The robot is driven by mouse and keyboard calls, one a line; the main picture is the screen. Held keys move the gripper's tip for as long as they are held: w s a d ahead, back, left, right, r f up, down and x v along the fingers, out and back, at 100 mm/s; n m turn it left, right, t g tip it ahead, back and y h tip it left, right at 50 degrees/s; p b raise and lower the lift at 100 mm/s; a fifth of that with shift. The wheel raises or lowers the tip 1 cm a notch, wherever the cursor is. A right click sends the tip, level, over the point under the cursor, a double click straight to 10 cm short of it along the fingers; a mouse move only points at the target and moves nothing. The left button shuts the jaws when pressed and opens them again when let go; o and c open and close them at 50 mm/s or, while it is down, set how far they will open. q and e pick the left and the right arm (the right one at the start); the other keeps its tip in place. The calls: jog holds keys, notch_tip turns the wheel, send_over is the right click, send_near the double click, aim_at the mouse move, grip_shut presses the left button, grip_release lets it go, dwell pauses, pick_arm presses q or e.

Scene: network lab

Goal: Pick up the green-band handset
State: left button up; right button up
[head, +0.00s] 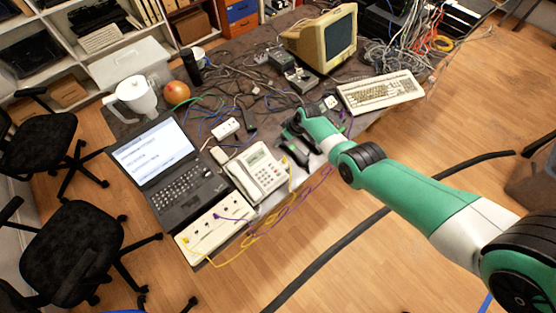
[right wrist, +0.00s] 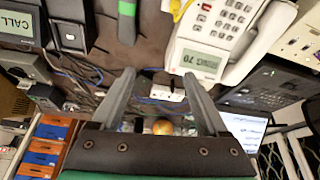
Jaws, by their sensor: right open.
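A dark handset with a green band at its end (right wrist: 127,22) shows at the top of the right wrist view, its upper part cut off by the frame edge. My right gripper (right wrist: 160,78) is open, its two grey fingers apart with nothing clearly between them. In the head view the right gripper (head: 287,128) is over the table, right of the white desk phone (head: 258,172). A dark handset-like shape (head: 296,152) lies just below it there, partly covered by my arm. The left gripper is not in view.
A laptop (head: 165,160), a cream panel with cables (head: 214,228) and a white power strip (head: 226,129) crowd the table. A keyboard (head: 380,92), an old monitor (head: 322,38) and tangled cables lie farther back. The desk phone also shows in the right wrist view (right wrist: 205,40).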

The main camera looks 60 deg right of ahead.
jog(key=m+b, duration=0.1)
jog(key=b, duration=0.1)
send_near(293, 147)
jog(key=w+a+r, duration=0.1)
jog(key=w+a, duration=0.1)
jog(key=a, duration=0.2)
jog(key=shift+m+g, duration=0.3)
jog(key=shift+m, duration=0.2)
jog(key=d, duration=0.1)
jog(key=s+d, duration=0.2)
jog(key=shift+s+d+f+b, duration=0.1)
jog(key=shift+d+f+b, duration=0.15)
jog(key=shift+d+b, duration=0.1)
jog(key=b+x, duration=0.5)
jog(key=b, duration=0.2)
jog(key=shift+d+f+b, duration=0.1)
jog(key=shift+f+b, duration=0.2)
jog(key=shift+b, duration=0.05)
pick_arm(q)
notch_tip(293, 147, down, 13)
pick_arm(e)
jog(key=shift+w, duration=0.25)
